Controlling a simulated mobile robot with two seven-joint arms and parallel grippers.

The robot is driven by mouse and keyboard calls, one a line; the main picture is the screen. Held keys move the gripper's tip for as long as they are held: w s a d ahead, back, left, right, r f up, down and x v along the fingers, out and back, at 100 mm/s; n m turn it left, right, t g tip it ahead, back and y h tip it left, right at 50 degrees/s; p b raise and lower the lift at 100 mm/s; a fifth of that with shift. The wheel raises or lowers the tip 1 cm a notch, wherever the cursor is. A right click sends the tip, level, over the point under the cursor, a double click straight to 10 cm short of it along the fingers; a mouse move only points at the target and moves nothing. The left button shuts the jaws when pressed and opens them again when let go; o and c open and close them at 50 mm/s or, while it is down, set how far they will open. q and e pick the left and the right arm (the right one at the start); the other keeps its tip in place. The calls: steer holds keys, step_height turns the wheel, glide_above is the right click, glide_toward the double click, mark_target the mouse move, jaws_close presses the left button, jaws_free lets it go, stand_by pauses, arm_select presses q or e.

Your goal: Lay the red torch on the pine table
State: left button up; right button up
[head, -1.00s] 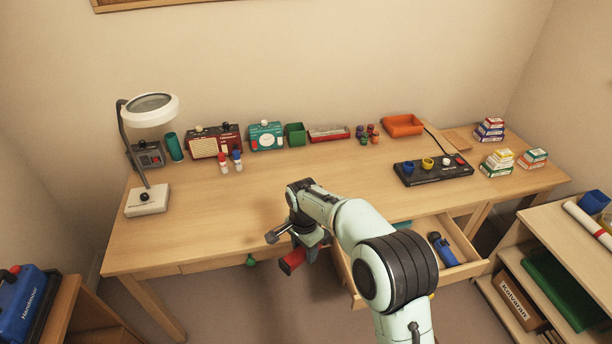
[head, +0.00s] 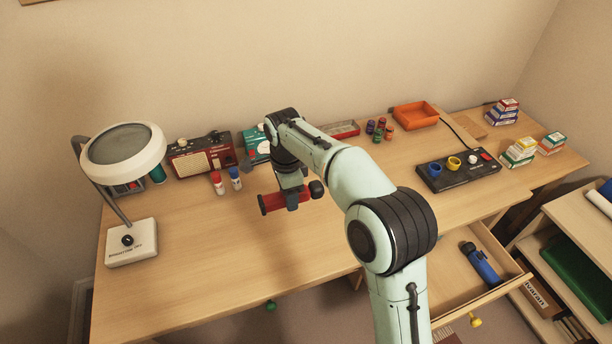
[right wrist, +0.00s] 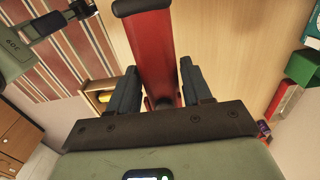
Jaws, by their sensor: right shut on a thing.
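The red torch (head: 270,203) is in my right gripper (head: 291,198) in the head view, lying roughly level. Its dark head end points right. In the right wrist view the red torch (right wrist: 150,45) runs between the two dark fingers of the right gripper (right wrist: 158,82), which are shut on it. The pine table (head: 200,265) spreads below; the torch appears held above its surface, with a soft shadow beneath.
A magnifier lamp (head: 133,245) stands at the table's left. A red and a blue bottle (head: 235,179), a radio (head: 200,155) and an orange tray (head: 415,115) sit toward the back. A black control panel (head: 457,170) is right. An open drawer holds a blue torch (head: 480,263). The table's front left is clear.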

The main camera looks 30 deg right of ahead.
steer(key=shift+w+f, duration=0.1)
steer(key=shift+w, duration=0.1)
steer(key=b, duration=0.2)
glide_above(292, 242)
step_height(292, 242, down, 15)
steer(key=shift+r, duration=0.15)
steer(key=shift+w+f, duration=0.1)
steer(key=shift+f, duration=2.35)
steer(key=shift+f+b, duration=0.15)
steer(key=shift+b, duration=0.15)
steer(key=o, duration=1.2)
step_height(292, 242, up, 12)
steer(key=shift+r+p, duration=0.15)
steer(key=shift+p, duration=0.55)
